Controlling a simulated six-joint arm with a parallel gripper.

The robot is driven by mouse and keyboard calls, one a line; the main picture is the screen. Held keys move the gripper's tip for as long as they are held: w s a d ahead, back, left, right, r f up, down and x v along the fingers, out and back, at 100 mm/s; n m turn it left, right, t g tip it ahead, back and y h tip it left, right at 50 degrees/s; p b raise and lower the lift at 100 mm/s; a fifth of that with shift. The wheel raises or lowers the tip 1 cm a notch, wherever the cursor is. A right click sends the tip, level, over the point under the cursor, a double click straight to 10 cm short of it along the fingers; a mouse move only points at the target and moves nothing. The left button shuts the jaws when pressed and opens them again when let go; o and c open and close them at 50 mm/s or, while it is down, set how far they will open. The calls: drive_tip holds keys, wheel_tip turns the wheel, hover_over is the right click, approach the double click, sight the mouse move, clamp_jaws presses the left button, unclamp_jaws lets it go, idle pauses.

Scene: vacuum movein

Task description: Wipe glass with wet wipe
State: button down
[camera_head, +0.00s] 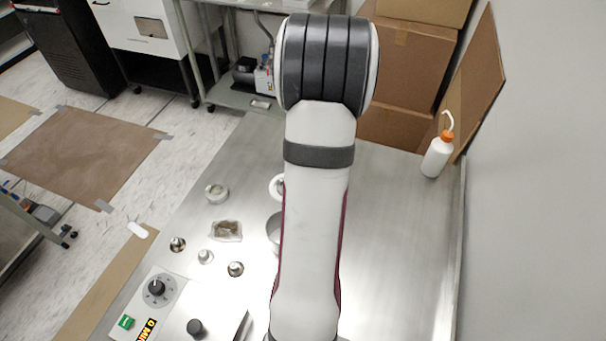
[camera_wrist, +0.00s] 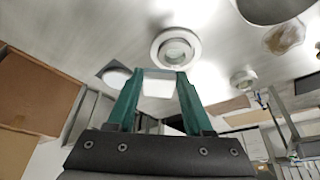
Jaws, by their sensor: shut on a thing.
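In the wrist view, my gripper (camera_wrist: 160,76) has two green fingers shut on a pale, flat piece that looks like the wet wipe (camera_wrist: 158,88). A round white-rimmed dish with a glassy centre (camera_wrist: 175,48) lies on the metal table just beyond the fingertips. I cannot tell whether the wipe touches it. In the head view, my arm covers my gripper and most of that dish; only its left rim (camera_head: 275,187) shows. Another small round glassy dish (camera_head: 216,193) stands to the left. I cannot tell for sure which dish is the glass.
A clear packet (camera_head: 226,231), small metal pieces (camera_head: 205,257) and a partly hidden bowl (camera_head: 272,228) lie left of my arm. A control box (camera_head: 157,300) stands at front left. A white squeeze bottle (camera_head: 437,157) stands at back right. The table's right side (camera_head: 395,240) is clear.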

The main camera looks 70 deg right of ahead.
wheel_tip(320, 180, up, 2)
idle(0.5)
drive_tip(key=w+a+r+n+y, duration=0.1)
drive_tip(key=w+a+r+n, duration=0.15)
drive_tip(key=w+a, duration=0.35)
drive_tip(key=w+a+r+n+t, duration=0.1)
drive_tip(key=w+a+r, duration=0.3)
drive_tip(key=w+a, duration=0.25)
drive_tip(key=w+a+r+n+y, duration=0.1)
drive_tip(key=w+a+r+n, duration=0.15)
drive_tip(key=w+a, duration=0.3)
drive_tip(key=a+r+n, duration=0.1)
drive_tip(key=a+r, duration=0.2)
drive_tip(key=a, duration=0.4)
drive_tip(key=w+a+r+n, duration=0.1)
drive_tip(key=a+r, duration=0.2)
drive_tip(key=a, duration=0.3)
drive_tip(key=w+a+r+n+y, duration=0.1)
drive_tip(key=a+r, duration=0.2)
drive_tip(key=a, duration=0.4)
drive_tip(key=shift+w+a, duration=0.2)
drive_tip(key=shift+a, duration=0.15)
